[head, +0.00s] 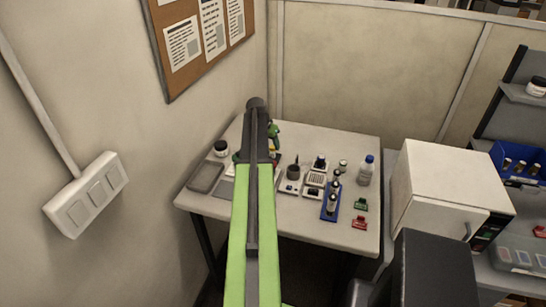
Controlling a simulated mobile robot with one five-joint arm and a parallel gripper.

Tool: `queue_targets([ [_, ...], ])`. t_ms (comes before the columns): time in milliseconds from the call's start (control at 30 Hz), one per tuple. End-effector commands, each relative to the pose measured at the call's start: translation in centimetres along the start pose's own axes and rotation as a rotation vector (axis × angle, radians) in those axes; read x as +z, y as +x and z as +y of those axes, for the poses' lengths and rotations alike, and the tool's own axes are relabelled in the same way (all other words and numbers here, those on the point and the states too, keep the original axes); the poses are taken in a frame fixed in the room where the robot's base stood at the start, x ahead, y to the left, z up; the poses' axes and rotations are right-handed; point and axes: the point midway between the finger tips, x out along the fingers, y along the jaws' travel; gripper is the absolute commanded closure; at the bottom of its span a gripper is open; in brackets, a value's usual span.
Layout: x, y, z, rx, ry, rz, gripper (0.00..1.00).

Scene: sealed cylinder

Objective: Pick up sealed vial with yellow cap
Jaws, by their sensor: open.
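I cannot make out a sealed vial with a yellow cap for certain. A blue rack (325,212) on the table holds small dark vials (332,201) with pale tops; their cap colours are too small to tell. A blue bin (515,179) on the right shelf holds several small amber or yellowish items (520,167), too small to identify. My green and dark arm reaches up across the middle of the head view, over the table's left part. My gripper cannot be made out; the arm hides what lies behind it.
The table (290,222) carries a grey tray (205,177), a black-lidded jar (221,148), a blue-capped bottle (366,170), and green (360,204) and red (360,223) clips. A white box-shaped appliance (440,190) stands right of it. Walls close off the left and back.

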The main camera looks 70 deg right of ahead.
Motion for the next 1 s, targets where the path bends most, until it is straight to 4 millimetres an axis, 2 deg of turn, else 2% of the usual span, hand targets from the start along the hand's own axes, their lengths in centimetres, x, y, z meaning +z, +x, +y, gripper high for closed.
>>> queue_targets([
  [300,0.0,5.2,0.2,0.0,0.001,0.0,0.46],
  [567,-0.2,5.0,0.2,0.0,0.001,0.0,0.47],
  [900,-0.2,5.0,0.3,0.001,0.001,0.0,0.92],
  [967,-0.2,5.0,0.3,0.001,0.001,0.0,1.0],
  [1000,-0.2,5.0,0.3,0.001,0.002,0.0,1.0],
])
